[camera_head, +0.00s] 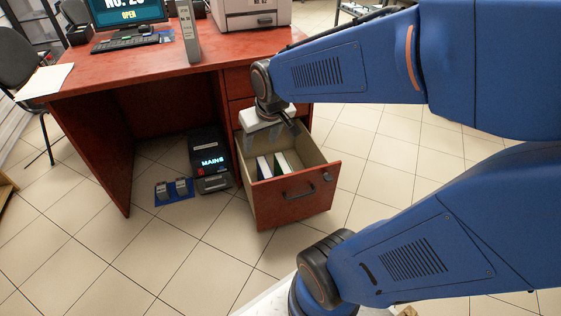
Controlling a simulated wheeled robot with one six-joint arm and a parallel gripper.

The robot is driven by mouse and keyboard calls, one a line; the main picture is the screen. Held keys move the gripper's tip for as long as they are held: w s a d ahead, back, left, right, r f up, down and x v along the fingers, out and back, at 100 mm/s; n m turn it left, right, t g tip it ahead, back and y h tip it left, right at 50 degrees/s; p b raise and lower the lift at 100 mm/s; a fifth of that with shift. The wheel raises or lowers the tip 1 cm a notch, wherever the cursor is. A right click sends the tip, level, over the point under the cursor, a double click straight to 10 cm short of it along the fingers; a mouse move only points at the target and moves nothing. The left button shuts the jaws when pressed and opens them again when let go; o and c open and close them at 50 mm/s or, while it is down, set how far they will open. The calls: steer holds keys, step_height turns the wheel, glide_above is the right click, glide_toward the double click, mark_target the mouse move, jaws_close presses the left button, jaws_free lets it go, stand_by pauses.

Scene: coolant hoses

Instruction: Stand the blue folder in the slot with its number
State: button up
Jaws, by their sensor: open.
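My gripper (285,128) is open and points down above the back part of the pulled-out desk drawer (292,203). Nothing shows between its fingers. Inside the drawer stand a few thin folders: a pale one with a dark edge (264,167) and one with a green edge (282,162). I cannot tell for sure which is the blue folder, and no slot numbers are readable. The arm and gripper hide the back of the drawer. A grey binder (189,34) with a small label stands upright on the desk.
A dark box marked "MAINS" (211,161) stands below, beside a blue mat (174,198). The tiled floor in front is clear.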

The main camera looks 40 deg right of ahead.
steer(key=s+a+r, duration=0.1)
steer(key=s+r, duration=0.1)
steer(key=s, duration=0.5)
steer(key=s+a+r, duration=0.2)
steer(key=s, duration=0.5)
steer(key=shift+r+n, duration=0.15)
steer(key=shift+n, duration=0.25)
steer(key=shift+w, duration=0.1)
